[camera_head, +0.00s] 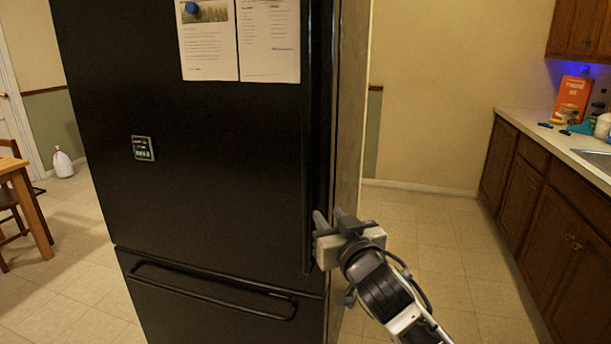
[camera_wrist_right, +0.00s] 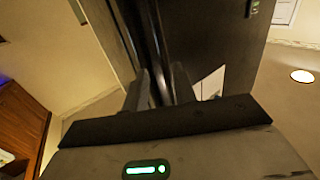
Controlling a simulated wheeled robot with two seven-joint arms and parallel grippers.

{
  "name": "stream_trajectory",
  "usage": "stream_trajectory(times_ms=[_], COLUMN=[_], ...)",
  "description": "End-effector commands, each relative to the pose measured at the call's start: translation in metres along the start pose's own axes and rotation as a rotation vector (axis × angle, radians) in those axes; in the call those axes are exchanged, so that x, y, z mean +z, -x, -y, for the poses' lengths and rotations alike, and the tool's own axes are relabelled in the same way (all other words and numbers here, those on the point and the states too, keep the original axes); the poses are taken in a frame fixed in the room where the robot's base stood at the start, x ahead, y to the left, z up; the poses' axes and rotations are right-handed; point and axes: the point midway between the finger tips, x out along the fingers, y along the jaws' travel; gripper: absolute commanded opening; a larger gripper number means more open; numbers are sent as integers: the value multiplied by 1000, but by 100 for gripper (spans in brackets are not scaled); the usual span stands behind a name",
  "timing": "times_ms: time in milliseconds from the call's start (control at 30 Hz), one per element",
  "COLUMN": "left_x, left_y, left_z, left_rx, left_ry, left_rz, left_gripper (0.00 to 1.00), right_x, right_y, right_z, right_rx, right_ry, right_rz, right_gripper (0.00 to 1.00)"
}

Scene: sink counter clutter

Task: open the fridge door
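The black fridge (camera_head: 220,180) stands upright in the head view with its upper door closed. The door's long vertical handle (camera_head: 308,160) runs down its right edge. My right gripper (camera_head: 331,217) is at the lower part of this handle, its fingers apart. In the right wrist view, the handle (camera_wrist_right: 157,40) runs down between the two fingers of my right gripper (camera_wrist_right: 160,88). I cannot tell whether the fingers touch it. My left gripper is not in view.
A lower drawer with a horizontal handle (camera_head: 215,288) is below the door. Papers (camera_head: 240,40) and a small display (camera_head: 143,148) are on the door. A wooden table (camera_head: 22,195) is at left, a counter (camera_head: 555,140) with cabinets at right. Tile floor between is clear.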

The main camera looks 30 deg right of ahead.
Motion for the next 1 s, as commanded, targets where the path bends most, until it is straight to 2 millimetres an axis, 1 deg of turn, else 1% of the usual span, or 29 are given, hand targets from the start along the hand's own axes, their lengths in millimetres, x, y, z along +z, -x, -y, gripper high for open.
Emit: stream_trajectory(times_ms=[33,167,500,700,833,1000], left_x=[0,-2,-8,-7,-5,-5], left_y=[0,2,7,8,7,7], left_z=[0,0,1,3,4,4], left_rx=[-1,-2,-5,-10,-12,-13], left_ry=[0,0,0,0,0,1], left_rz=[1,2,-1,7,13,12], left_gripper=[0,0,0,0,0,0], right_x=[-4,-4,-4,-3,-2,-1], right_y=[-5,-23,-97,-133,-148,-156], right_z=[-2,-2,-1,-1,-1,-1], right_rx=[5,5,4,4,2,2], right_ry=[-2,0,-1,0,-1,-1], right_rz=[-5,-6,-3,-2,-2,-2], right_gripper=[27,27,27,27,27,27])
